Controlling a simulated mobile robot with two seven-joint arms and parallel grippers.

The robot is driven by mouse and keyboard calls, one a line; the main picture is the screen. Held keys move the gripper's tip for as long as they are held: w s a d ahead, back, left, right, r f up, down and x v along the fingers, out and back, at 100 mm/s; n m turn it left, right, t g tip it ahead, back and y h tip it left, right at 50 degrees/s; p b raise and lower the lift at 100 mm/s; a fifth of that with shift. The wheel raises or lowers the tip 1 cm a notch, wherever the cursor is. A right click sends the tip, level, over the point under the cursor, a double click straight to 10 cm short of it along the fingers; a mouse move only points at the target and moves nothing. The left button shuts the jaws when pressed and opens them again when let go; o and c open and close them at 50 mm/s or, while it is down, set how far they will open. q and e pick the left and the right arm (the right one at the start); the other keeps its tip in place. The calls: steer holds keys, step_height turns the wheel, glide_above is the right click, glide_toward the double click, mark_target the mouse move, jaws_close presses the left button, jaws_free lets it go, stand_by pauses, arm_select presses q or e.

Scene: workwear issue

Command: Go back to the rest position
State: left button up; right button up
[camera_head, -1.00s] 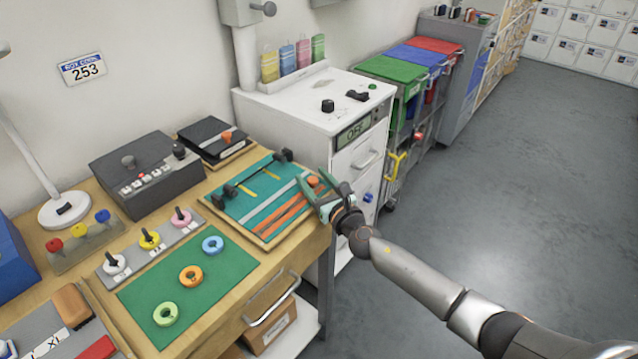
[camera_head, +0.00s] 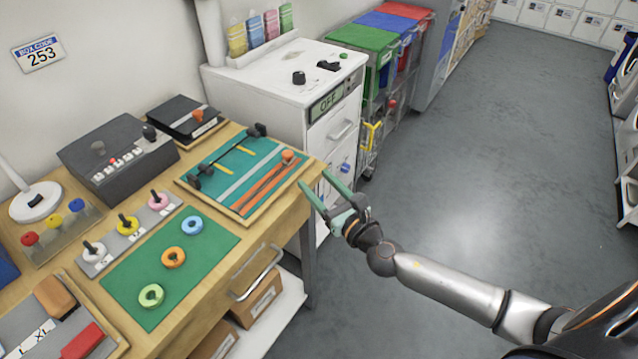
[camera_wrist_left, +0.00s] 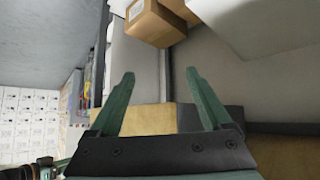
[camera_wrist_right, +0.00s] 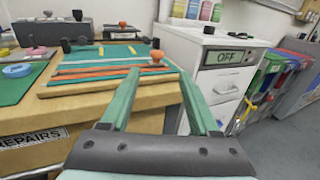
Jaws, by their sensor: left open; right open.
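My right gripper (camera_head: 326,188) is open and empty in the head view, just off the right edge of the wooden workbench (camera_head: 292,212). In the right wrist view its two green fingers (camera_wrist_right: 152,98) are apart, with the teal board (camera_wrist_right: 100,58) beyond them. My left gripper (camera_wrist_left: 163,100) shows only in the left wrist view. Its fingers are wide apart with nothing between them, and cardboard boxes (camera_wrist_left: 155,24) are beyond.
The teal board (camera_head: 262,158) with orange strips lies near the bench's right end. A green mat (camera_head: 208,250) holds several coloured rings. A white cabinet (camera_head: 270,105) stands behind the bench. Lidded bins (camera_head: 362,40) stand farther back. The grey floor (camera_head: 480,150) to the right is clear.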

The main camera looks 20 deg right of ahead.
stand_by(0.4)
steer(key=s+a+f+m+g+p, duration=0.1)
steer(key=s+a+f+m+g, duration=0.2)
steer(key=s+f+m, duration=0.5)
steer(key=s+a+f+m+g+p, duration=0.2)
steer(key=s+f+m+g, duration=0.3)
steer(key=s+f+m, duration=0.4)
steer(key=s+m, duration=0.7)
steer(key=m, duration=1.1)
steer(key=shift+a+f+m, duration=0.2)
steer(key=shift+a+m, duration=0.2)
